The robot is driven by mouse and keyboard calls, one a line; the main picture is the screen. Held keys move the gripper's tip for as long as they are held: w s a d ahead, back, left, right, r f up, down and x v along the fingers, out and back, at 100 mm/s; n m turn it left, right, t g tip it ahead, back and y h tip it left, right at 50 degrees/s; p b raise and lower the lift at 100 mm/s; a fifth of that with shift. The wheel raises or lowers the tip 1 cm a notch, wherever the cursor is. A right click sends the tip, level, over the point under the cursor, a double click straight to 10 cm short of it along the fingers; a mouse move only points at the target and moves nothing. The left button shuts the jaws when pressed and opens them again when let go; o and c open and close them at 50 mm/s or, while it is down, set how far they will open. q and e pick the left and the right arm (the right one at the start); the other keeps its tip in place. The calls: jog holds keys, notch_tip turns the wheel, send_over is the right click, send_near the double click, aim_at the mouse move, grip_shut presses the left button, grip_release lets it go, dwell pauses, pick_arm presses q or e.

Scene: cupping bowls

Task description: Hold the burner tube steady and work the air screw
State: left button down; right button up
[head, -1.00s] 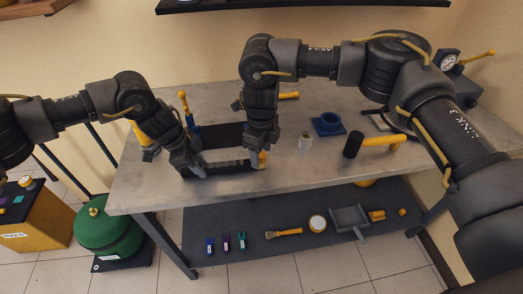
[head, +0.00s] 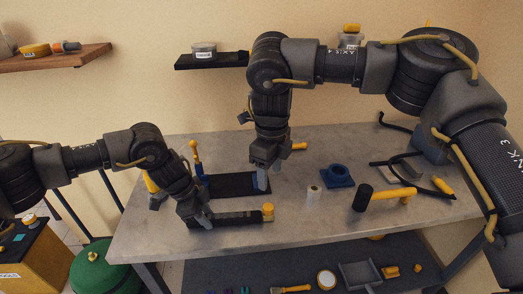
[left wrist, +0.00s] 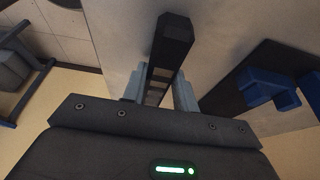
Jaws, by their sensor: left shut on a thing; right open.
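The burner tube (head: 238,218), a dark bar, lies low along the front of the table. A yellow knob (head: 268,211), which looks like the air screw, is at its right end. My left gripper (head: 205,219) is shut on the tube's left part. In the left wrist view, the dark tube (left wrist: 171,48) stands out between the fingers (left wrist: 158,92); the knob is not visible there. My right gripper (head: 262,183) points down, open and empty, behind the knob and apart from it, over the right end of a black base.
The black base (head: 228,186) with blue supports lies behind the tube; its blue part (left wrist: 268,88) shows in the left wrist view. The front right tabletop is clear.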

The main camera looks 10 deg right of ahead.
pick_arm(q)
jog(key=c, duration=1.5)
grip_release()
jog(key=shift+a+f, duration=0.1)
jog(key=o, duration=0.5)
jog(key=shift+w, duration=0.1)
jog(key=shift+r, duration=0.3)
jog(key=v, duration=1.1)
jog(key=shift+a+r, duration=0.15)
jog(key=shift+r, duration=0.05)
